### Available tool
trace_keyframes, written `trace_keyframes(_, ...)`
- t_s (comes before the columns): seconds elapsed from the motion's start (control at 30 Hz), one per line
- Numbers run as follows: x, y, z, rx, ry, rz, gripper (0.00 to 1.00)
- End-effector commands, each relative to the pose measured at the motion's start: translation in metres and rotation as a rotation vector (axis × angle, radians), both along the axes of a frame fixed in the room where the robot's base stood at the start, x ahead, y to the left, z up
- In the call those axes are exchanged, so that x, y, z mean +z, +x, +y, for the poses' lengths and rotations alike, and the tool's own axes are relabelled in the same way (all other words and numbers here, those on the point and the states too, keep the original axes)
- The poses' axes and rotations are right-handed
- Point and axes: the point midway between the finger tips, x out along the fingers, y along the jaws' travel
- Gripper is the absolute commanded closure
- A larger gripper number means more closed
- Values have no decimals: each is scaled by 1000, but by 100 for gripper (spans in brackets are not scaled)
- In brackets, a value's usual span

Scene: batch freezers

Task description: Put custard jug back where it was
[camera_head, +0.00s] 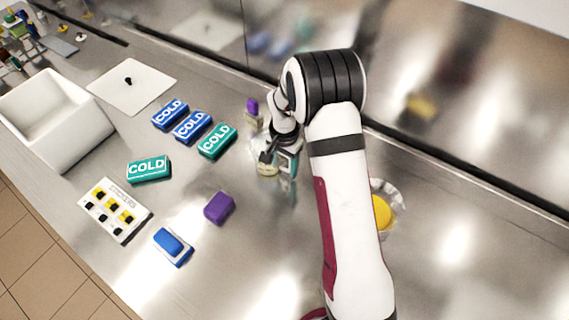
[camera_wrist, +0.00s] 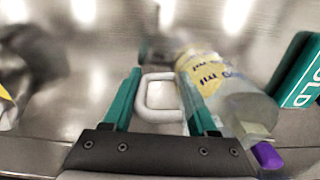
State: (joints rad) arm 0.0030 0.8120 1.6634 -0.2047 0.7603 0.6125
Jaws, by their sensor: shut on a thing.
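The custard jug appears to be the clear vessel (camera_wrist: 249,112) with a yellow "ml" label in the wrist view; it looks tilted there. Its pale loop handle (camera_wrist: 158,115) lies between the two teal fingers of my gripper (camera_wrist: 160,85), which is shut on it. In the head view my gripper (camera_head: 277,158) is low over the counter's middle, near the back wall. A pale part of the jug (camera_head: 266,169) shows beneath it, and the arm hides much of the rest. I cannot tell whether the jug touches the counter.
A purple-topped bottle (camera_head: 253,107) stands just left of my wrist. Blue and teal COLD packs (camera_head: 217,140) lie further left. A bowl with yellow contents (camera_head: 383,211) is right of my arm. A purple block (camera_head: 219,208) and a blue block (camera_head: 173,246) lie in front.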

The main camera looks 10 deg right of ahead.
Motion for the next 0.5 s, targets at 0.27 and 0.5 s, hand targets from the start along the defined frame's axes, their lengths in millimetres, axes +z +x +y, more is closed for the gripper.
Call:
trace_keyframes(0.27, -3, 0, 0, 0, 0, 0, 15)
trace_keyframes(0.5, -2, 0, 0, 0, 0, 0, 12)
